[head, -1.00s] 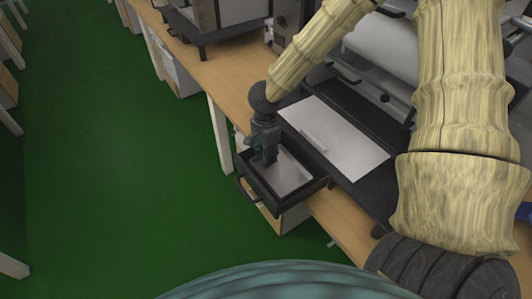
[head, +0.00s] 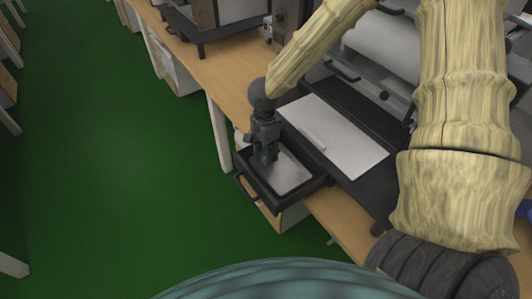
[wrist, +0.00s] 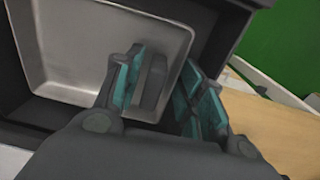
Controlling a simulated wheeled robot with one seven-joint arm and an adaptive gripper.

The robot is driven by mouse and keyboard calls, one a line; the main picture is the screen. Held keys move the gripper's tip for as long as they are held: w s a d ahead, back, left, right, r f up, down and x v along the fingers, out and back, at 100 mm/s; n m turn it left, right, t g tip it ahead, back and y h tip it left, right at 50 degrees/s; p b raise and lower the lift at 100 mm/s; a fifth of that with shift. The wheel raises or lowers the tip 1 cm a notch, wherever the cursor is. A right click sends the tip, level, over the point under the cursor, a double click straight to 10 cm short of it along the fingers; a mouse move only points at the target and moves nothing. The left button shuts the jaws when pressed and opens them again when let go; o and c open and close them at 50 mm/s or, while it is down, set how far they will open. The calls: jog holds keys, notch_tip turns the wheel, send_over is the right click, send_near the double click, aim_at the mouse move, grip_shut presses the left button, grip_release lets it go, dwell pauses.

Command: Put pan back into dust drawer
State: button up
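The pan (head: 292,178) is a shallow light-grey metal tray. It lies inside the open black dust drawer (head: 263,193), which sticks out from the front of the bench machine. In the wrist view the pan (wrist: 105,40) fills the upper left, with the dark drawer rim (wrist: 222,45) around it. My gripper (head: 268,156) points down over the pan's left end. In the wrist view my gripper (wrist: 167,68) has its teal-padded fingers apart. A grey upright piece (wrist: 151,82), perhaps the pan's handle, shows between them, nearer the left finger. Whether it touches that finger is unclear.
A black machine base with a white plate (head: 333,137) lies right of the drawer. The wooden bench (head: 215,75) runs along behind, with other equipment on it. Open green floor (head: 120,170) lies to the left.

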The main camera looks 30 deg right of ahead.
notch_tip(320, 180, up, 11)
jog(key=shift+r, duration=0.2)
dwell(0.3)
jog(key=shift+w, duration=0.1)
dwell(0.7)
